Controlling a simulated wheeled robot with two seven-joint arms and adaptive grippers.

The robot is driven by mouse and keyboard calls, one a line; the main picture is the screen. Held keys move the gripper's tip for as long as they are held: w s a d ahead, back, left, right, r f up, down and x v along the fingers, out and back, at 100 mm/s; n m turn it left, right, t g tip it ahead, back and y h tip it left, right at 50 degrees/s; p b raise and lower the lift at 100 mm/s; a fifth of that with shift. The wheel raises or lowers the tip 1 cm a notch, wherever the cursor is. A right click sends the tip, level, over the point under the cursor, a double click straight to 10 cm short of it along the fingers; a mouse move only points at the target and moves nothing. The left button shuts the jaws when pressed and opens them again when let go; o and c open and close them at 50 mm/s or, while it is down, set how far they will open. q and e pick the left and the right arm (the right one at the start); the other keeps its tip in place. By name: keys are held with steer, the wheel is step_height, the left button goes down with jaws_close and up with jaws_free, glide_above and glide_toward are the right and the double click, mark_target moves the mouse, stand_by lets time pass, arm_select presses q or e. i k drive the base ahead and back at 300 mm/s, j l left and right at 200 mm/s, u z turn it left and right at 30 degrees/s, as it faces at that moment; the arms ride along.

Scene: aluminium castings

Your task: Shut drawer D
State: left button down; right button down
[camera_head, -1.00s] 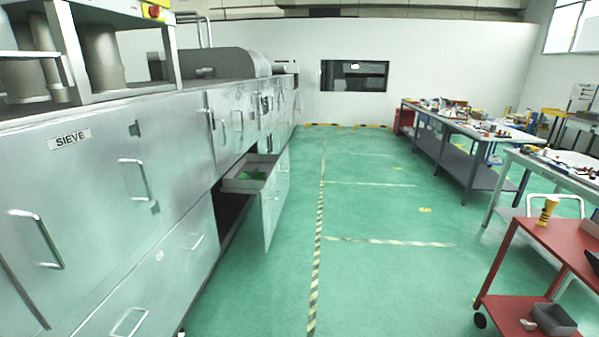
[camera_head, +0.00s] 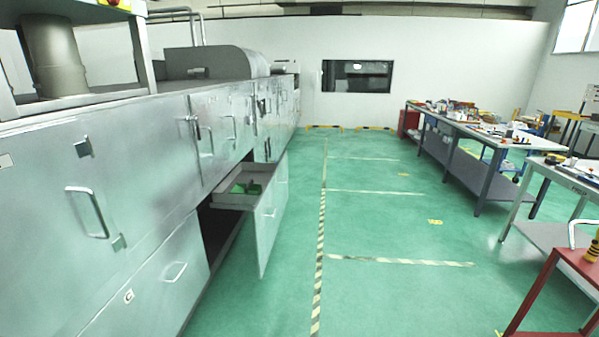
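An open drawer (camera_head: 265,226) sticks out into the aisle from the lower row of the long metal cabinet on the left. Its front is a tall metal panel, and its tray holds something green (camera_head: 245,188). I cannot read a letter on this drawer's front. A nearer lower drawer (camera_head: 150,300), marked with what looks like a C or G, is shut. Neither of my grippers shows in the view.
The metal cabinet (camera_head: 110,160) runs along the left, with handles on its doors. The green floor aisle (camera_head: 380,290) is clear, with a striped tape line along it. Workbenches (camera_head: 475,130) and a red cart (camera_head: 560,290) stand on the right.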

mark_target(267, 208)
steer(key=i, duration=1.6)
steer(key=i+u, duration=0.2)
steer(key=i, duration=0.2)
steer(key=i+l+u, duration=0.2)
steer(key=i, duration=0.15)
steer(key=i+l+u, duration=0.2)
steer(key=i+u, duration=0.15)
steer(key=i+l+u, duration=0.75)
steer(key=i+j, duration=0.05)
